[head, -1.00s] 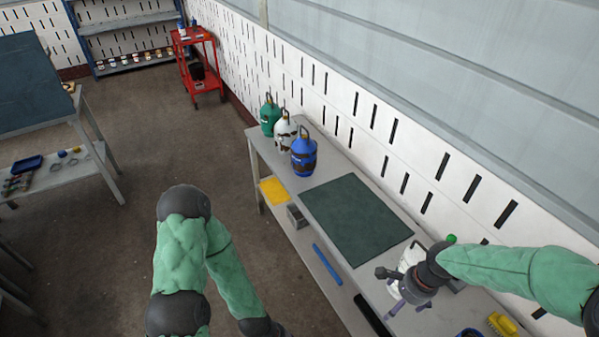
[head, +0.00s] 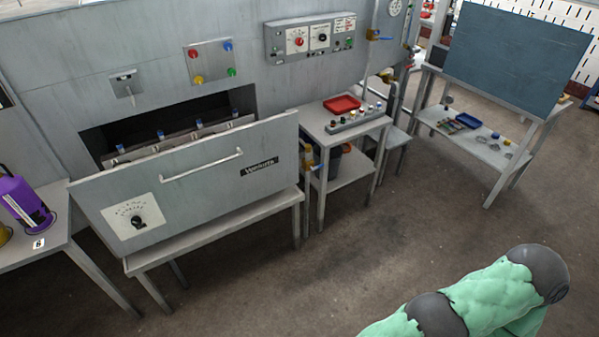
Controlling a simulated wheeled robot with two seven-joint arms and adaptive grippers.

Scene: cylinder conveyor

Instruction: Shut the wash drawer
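The wash drawer (head: 200,185) is in the middle left of the head view. Its grey front panel carries a long bar handle (head: 203,166), a dial at the lower left and a dark label at the right. The drawer stands out from the machine wall, and a dark opening (head: 150,127) shows behind the panel with several blue-topped items in a row. A grey stand is below the panel. One green-sleeved arm of mine shows at the lower right, far from the drawer, with its gripper out of frame. Neither gripper is in view.
A side table (head: 345,130) with a red tray (head: 342,104) stands right of the drawer. A grey table (head: 45,225) with a purple container (head: 24,204) is at the left. A blue board on a bench (head: 515,60) is at the right. The floor in front (head: 300,280) is clear.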

